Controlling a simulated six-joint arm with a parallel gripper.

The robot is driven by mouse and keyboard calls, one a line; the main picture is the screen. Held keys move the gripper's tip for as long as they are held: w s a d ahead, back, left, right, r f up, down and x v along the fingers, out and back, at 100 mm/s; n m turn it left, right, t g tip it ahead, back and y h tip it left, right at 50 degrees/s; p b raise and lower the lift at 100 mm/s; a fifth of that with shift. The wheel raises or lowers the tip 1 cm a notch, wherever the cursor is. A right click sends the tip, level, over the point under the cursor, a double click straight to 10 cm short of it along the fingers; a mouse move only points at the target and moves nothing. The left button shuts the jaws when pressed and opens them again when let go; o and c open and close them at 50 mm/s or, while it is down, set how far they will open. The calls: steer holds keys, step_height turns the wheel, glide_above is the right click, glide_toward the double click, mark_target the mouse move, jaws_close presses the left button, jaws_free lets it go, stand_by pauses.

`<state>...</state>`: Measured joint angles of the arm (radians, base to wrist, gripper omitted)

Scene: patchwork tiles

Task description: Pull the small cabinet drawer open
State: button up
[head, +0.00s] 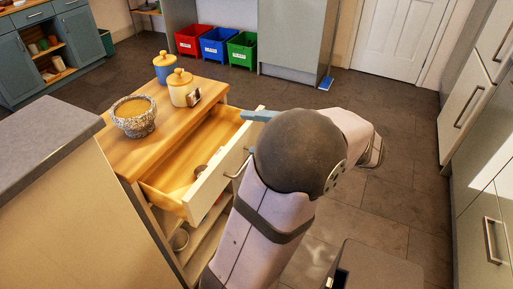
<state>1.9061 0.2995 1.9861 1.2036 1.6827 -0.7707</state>
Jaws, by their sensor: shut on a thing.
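The small cabinet (135,149) has a wooden top and stands left of centre. Its top drawer (171,185) is pulled out, with its wooden inside visible and a small round thing inside. The pale drawer front (206,188) faces my arm. A thin metal handle (236,174) sticks out from it, partly behind my arm. My arm's dark round joint covers the area right of the handle. My gripper is hidden behind my arm, so its hold on the handle cannot be seen. A blue-grey flat piece (258,115) shows near the drawer's far corner; I cannot tell what it belongs to.
On the cabinet top stand a woven bowl (134,122), a cream lidded jar (183,92) and a blue jar (164,68). A grey-topped counter (45,135) stands close at left. Red, blue and green bins line the back. Tiled floor is free to the right.

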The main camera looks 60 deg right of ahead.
steer(key=shift+s+a+r, duration=0.2)
steer(key=shift+a, duration=0.1)
steer(key=c, duration=0.9)
steer(key=shift+o, duration=0.2)
steer(key=shift+w+f, duration=0.1)
steer(key=shift+f, duration=0.05)
steer(key=shift+w+d+f, duration=0.1)
steer(key=shift+d+f, duration=0.05)
steer(key=c, duration=0.4)
jaws_close()
steer(key=r+n+g+y+p, duration=0.1)
steer(key=n+g+y+p, duration=0.4)
steer(key=y+p, duration=0.1)
glide_above(218, 158)
steer(key=shift+r, duration=0.2)
steer(key=w+a+r+n+g+h+p, duration=0.3)
steer(key=w+a+r+n+g+p, duration=0.1)
steer(key=w+a+n+g+p, duration=0.1)
steer(key=w+a+r+n+g+h+p, duration=0.3)
steer(key=w+a+r+n+g+p, duration=0.1)
steer(key=w+n+g+p, duration=0.4)
steer(key=w+r+g+p, duration=0.1)
steer(key=w+g+p, duration=0.1)
steer(key=w, duration=0.1)
steer(key=shift+w+a, duration=0.2)
steer(key=shift+a, duration=0.2)
